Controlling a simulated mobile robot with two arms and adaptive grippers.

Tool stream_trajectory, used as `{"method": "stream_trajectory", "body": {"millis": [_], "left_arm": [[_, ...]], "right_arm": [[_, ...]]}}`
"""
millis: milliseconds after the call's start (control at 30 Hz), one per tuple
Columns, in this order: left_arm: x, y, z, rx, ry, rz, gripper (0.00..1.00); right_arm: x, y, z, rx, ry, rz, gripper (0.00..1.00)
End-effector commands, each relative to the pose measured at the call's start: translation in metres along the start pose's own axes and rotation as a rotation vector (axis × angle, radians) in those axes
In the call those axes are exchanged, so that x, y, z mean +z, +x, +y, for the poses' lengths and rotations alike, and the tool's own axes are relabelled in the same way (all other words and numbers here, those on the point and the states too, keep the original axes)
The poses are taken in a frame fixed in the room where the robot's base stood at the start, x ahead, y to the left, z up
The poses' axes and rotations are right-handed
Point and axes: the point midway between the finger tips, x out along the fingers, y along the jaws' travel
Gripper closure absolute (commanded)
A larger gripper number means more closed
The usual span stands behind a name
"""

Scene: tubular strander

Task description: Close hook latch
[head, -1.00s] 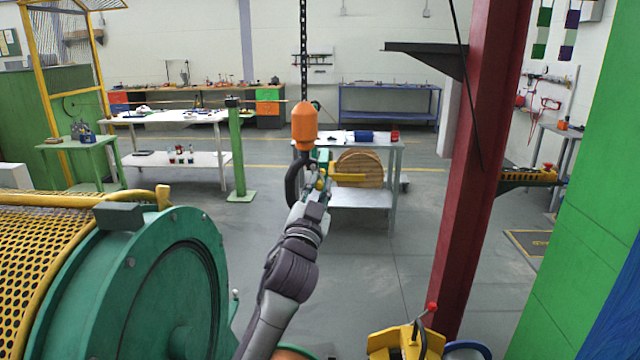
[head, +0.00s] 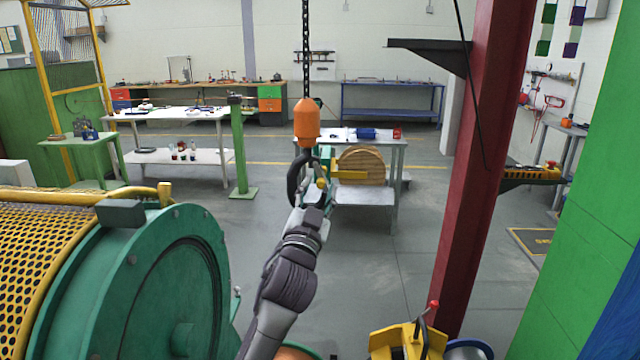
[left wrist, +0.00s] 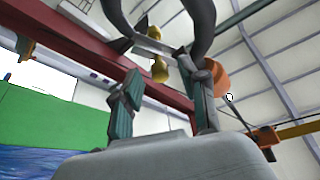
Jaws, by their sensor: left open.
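The dark hook (head: 295,180) hangs below an orange block (head: 306,124) on a chain. In the left wrist view the hook (left wrist: 200,28) curves across the top, close beyond the fingers. A small yellow piece (head: 321,184), which looks like part of the latch, shows at the hook's opening; it also shows in the left wrist view (left wrist: 159,69). My left gripper (head: 314,197) is at the hook's right side, its fingers open, one on each side in the left wrist view (left wrist: 165,100). I cannot tell whether a finger touches the latch. My right gripper is out of view.
A green drum machine with a yellow mesh guard (head: 50,235) fills the lower left. A red column (head: 470,170) stands to the right, with yellow equipment (head: 395,342) at its foot. A metal table (head: 398,185) with a wooden reel stands behind the hook. Open floor lies between.

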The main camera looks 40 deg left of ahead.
Motion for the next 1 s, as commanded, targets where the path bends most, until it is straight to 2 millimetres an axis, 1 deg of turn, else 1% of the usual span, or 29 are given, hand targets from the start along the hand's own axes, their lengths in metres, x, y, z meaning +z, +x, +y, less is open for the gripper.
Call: {"method": "stream_trajectory", "body": {"millis": [33, 200, 300, 433, 600, 1000], "left_arm": [[0.001, -0.012, 0.000, 0.001, -0.001, -0.003, 0.57], [0.002, -0.050, 0.000, 0.000, -0.002, -0.002, 0.57], [0.002, -0.068, -0.001, -0.001, -0.001, -0.003, 0.57], [0.001, -0.086, -0.001, -0.002, -0.001, -0.001, 0.57], [0.001, -0.096, -0.002, -0.004, 0.001, 0.000, 0.57], [0.000, -0.096, -0.002, -0.004, 0.001, 0.001, 0.57]], "right_arm": [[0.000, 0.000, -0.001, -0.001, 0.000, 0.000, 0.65], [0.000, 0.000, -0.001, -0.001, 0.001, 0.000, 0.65], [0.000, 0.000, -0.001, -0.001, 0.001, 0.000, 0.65], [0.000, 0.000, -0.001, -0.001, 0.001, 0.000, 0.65], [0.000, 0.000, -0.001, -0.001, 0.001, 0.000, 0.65], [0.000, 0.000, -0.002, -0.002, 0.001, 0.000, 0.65]]}}
